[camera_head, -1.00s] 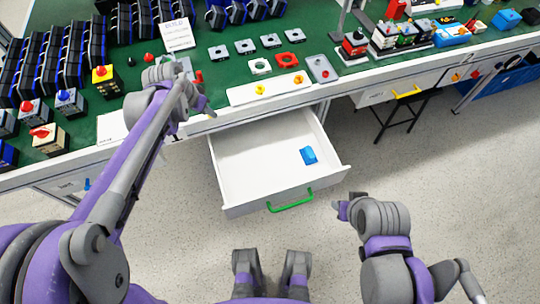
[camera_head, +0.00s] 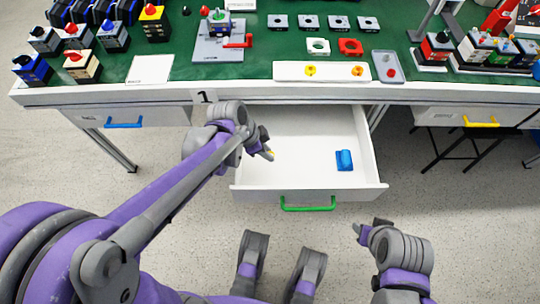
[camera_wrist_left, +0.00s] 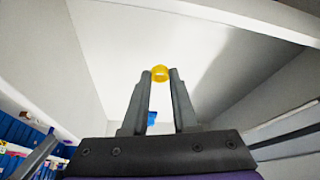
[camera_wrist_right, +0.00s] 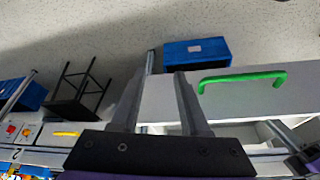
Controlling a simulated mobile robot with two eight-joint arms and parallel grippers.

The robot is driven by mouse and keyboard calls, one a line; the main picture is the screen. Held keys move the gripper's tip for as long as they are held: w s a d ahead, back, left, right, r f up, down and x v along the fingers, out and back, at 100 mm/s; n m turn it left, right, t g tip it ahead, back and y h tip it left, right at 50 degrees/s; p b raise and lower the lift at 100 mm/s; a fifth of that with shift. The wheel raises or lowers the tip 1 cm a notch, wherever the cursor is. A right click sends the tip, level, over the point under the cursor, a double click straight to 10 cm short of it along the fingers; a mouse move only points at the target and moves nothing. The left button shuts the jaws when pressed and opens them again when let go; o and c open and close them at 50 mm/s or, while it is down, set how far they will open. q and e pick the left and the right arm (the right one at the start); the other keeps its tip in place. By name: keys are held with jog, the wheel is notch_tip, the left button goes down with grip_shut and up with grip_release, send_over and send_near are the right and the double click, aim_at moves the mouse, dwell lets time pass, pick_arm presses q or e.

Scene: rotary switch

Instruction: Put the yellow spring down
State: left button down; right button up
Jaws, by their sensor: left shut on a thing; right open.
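My left gripper (camera_head: 266,152) is over the left part of the open white drawer (camera_head: 305,180). It is shut on the yellow spring, a small yellow ring (camera_wrist_left: 160,73) between the fingertips in the left wrist view. A bit of the spring also shows at the fingertips in the head view (camera_head: 271,153). The white drawer interior is behind the spring; I cannot tell how far below it the drawer floor is. My right gripper (camera_head: 366,229) is open and empty, in front of the drawer at the right; its fingers (camera_wrist_right: 165,72) are apart in the right wrist view.
A blue block (camera_head: 344,160) lies in the drawer's right part. The drawer has a green handle (camera_head: 308,204). On the green table above stand a white tray (camera_head: 335,72) with two yellow pieces, a grey tray (camera_head: 387,66) and a grey assembly with a red lever (camera_head: 236,42).

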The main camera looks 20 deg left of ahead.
pick_arm(q)
jog(key=shift+f+b, duration=0.6)
jog(key=shift+f, duration=1.2)
jog(key=shift+f, duration=0.2)
jog(key=c, duration=0.7)
grip_release()
jog(key=shift+r, duration=0.15)
jog(key=shift+r, duration=0.4)
jog(key=p+v, duration=0.4)
jog(key=v, duration=0.7)
jog(key=shift+s+a+r, duration=0.1)
jog(key=shift+a+r, duration=0.05)
